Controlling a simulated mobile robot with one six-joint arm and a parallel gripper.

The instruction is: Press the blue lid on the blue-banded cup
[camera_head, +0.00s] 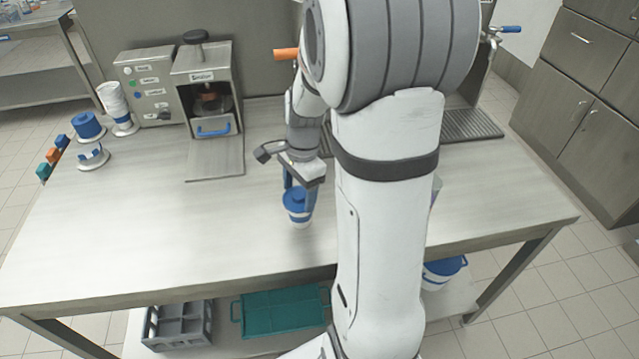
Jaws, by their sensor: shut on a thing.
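The blue-banded cup (298,214) stands upright on the steel table, white with a blue band around its side. The blue lid (295,195) is at the cup's mouth; whether it is pressed fully down cannot be told from here. My gripper (299,192) points down over the cup, its fingers at either side of the lid and shut on it. The fingertips and part of the lid are hard to make out against the blue.
A stack of blue lids (88,124), stacked white cups (114,97) and a small stand (93,158) are at the left. A press machine (203,90) and a control box (146,85) stand at the back. The front-left tabletop is clear; my arm hides much of the right.

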